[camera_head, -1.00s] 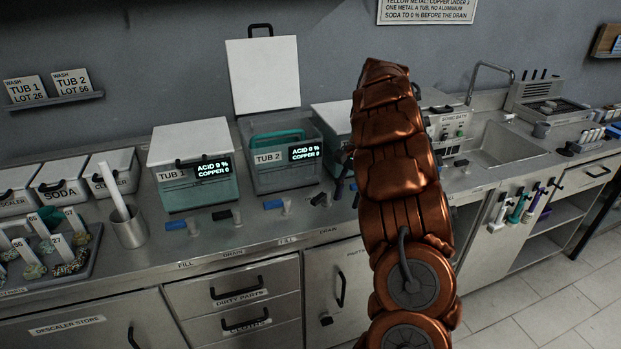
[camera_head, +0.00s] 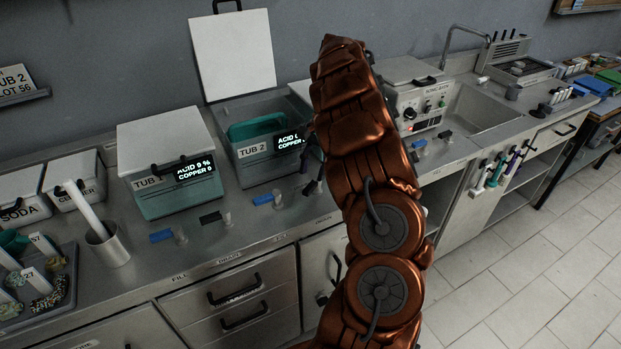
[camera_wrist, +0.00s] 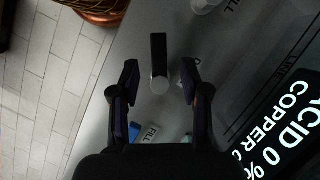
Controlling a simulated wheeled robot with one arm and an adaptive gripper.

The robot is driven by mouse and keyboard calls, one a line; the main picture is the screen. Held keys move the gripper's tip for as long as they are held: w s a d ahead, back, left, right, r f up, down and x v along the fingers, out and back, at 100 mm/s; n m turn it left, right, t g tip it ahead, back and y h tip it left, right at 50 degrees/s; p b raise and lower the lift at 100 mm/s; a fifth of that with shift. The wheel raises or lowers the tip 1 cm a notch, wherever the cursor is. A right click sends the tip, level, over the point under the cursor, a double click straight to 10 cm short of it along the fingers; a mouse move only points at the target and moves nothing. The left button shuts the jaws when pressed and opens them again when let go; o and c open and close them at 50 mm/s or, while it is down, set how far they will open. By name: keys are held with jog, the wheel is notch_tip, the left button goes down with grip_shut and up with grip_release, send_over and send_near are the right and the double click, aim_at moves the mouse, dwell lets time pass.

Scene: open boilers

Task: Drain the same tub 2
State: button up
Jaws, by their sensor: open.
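Tub 2 (camera_head: 262,172), a grey see-through tub with its white lid (camera_head: 233,55) raised, stands on the steel counter. A green basket (camera_head: 256,127) shows inside it. Its display (camera_wrist: 290,115) reads acid 0 % and copper 0 in the wrist view. In the wrist view, my gripper (camera_wrist: 160,76) is open, its two dark fingers on either side of a black valve lever (camera_wrist: 158,48) with a round pale end; I cannot tell whether they touch it. My arm hides part of the tub's right side.
Closed tub 1 (camera_head: 172,185) stands to the left, with its own blue lever (camera_head: 161,236) and black lever (camera_head: 211,218) in front. A steel cup (camera_head: 108,246) is further left. The sonic bath (camera_head: 420,105) and sink (camera_head: 480,108) are to the right.

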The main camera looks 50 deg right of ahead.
aim_at(310, 187)
jog(key=shift+p+x, duration=0.5)
jog(key=shift+x, duration=1.5)
jog(key=shift+s, duration=0.1)
jog(key=shift+c, duration=0.2)
grip_shut()
